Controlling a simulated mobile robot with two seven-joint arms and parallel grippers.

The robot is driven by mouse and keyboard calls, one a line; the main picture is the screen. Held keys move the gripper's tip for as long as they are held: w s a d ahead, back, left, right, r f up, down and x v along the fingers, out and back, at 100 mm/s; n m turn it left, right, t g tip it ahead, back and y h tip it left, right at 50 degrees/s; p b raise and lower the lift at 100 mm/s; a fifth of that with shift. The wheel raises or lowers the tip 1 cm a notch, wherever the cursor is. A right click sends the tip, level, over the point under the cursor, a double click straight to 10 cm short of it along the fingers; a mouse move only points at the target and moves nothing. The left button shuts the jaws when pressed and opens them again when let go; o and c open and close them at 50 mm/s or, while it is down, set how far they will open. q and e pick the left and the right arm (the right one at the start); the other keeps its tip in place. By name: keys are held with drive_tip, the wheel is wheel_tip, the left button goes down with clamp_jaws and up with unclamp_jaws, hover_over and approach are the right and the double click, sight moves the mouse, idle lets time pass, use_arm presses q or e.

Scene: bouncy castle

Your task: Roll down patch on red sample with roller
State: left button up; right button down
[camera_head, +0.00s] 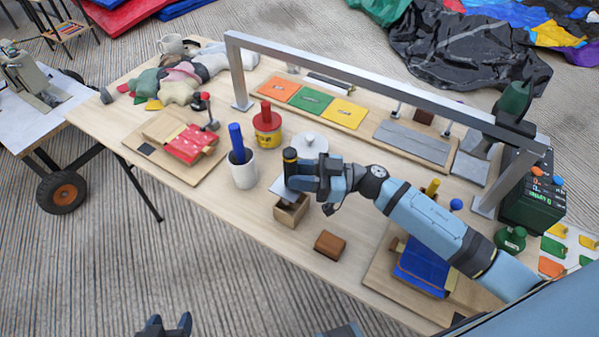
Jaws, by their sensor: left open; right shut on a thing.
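The red sample (189,144) lies on a wooden board (163,168) at the left of the table. A red-knobbed upright (205,108) stands at its far edge. I cannot clearly make out a patch on it. My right gripper (292,181) is shut on a tool with a black and yellow handle (290,157), over a small open wooden box (291,212) mid-table. A pale flat part shows beside the fingers. I cannot tell whether this tool is the roller; its lower end is partly hidden. My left gripper (168,325) is open and empty at the bottom edge, off the table.
A metal frame (380,88) spans the back. A brown block (330,244) and a blue sample (421,267) are nearer. The front-left tabletop is clear.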

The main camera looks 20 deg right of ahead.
drive_tip(key=shift+f, duration=0.25)
drive_tip(key=shift+f+b, duration=0.35)
drive_tip(key=shift+f, duration=0.4)
drive_tip(key=shift+f, duration=0.15)
drive_tip(key=shift+f, duration=0.2)
drive_tip(key=shift+f+b, duration=0.3)
drive_tip(key=shift+f, duration=0.1)
